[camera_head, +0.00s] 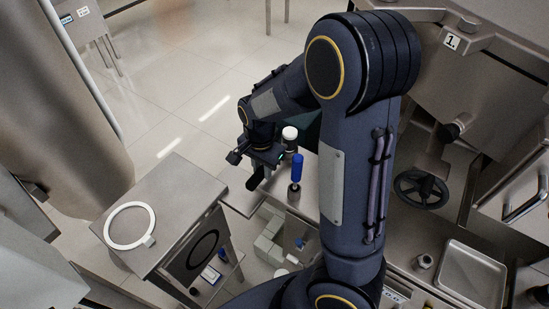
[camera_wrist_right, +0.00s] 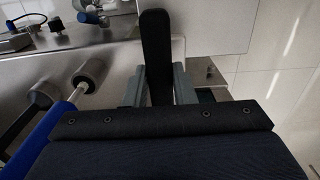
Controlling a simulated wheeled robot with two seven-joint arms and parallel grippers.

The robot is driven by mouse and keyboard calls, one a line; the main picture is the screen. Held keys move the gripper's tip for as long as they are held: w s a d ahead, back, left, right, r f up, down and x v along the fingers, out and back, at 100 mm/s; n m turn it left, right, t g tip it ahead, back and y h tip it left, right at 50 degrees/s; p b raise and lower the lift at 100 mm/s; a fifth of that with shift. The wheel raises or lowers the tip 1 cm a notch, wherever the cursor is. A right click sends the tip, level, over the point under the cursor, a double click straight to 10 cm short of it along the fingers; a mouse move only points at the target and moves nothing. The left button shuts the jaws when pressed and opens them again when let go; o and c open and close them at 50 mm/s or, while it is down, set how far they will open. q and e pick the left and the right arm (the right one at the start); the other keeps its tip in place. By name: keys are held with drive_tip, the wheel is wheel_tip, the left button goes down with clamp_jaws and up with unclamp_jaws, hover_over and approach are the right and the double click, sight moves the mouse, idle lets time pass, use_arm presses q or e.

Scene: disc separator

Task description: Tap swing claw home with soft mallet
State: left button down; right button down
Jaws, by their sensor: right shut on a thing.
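My right gripper (camera_head: 263,160) hangs above the bench near the picture's middle. I cannot pick out the swing claw. My left gripper is out of view.
A steel table (camera_head: 185,190) at left carries a white ring (camera_head: 130,246). A handwheel (camera_head: 421,188) sits on steel equipment at right. A shallow tray (camera_head: 470,275) lies at lower right. A large steel body (camera_head: 60,110) fills the left. Open floor lies behind.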

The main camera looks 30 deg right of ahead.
drive_tip(key=shift+r+p, duration=2.8)
drive_tip(key=shift+r, duration=0.4)
drive_tip(key=shift+f, duration=0.1)
